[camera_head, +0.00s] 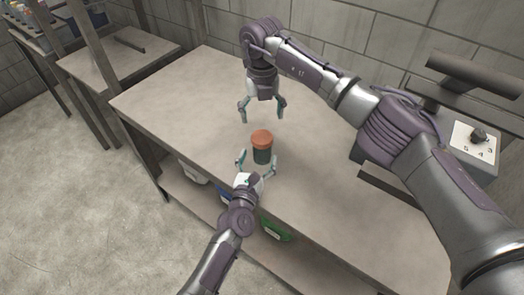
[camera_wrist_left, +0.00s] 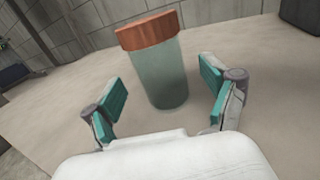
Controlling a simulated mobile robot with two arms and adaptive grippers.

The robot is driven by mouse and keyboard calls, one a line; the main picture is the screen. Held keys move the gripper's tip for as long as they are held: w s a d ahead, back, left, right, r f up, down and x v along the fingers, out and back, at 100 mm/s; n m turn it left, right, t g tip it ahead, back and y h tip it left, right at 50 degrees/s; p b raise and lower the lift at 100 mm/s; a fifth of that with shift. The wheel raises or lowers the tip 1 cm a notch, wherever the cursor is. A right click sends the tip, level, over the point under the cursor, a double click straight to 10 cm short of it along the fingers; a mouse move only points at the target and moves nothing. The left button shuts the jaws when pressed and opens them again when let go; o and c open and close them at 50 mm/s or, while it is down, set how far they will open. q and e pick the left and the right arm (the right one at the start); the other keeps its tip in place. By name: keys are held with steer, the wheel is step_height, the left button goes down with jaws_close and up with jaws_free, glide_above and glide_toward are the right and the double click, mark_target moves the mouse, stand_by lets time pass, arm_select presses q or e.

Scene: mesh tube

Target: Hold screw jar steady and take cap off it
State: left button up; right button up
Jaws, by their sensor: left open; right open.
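The screw jar (camera_head: 262,154) stands upright on the table, a dark greenish body with an orange-brown cap (camera_head: 262,137) on top. In the left wrist view the jar (camera_wrist_left: 158,75) looks translucent grey-green, with its cap (camera_wrist_left: 147,31) seated on it. My left gripper (camera_head: 256,163) is open at the near side of the jar, its fingers pointing toward it. In the left wrist view my left gripper's fingers (camera_wrist_left: 165,100) are spread, with the jar beyond and between them, apparently untouched. My right gripper (camera_head: 263,112) is open and empty, pointing down above and behind the cap.
The table (camera_head: 190,105) is clear around the jar. A grey device with a knob and a numbered plate (camera_head: 474,142) stands at the right. Bins, including a green one (camera_head: 276,230), sit on the shelf below. Another table (camera_head: 115,62) is at the left.

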mark_target(260, 155)
arm_select(q)
steer(key=shift+x, duration=1.7)
jaws_close()
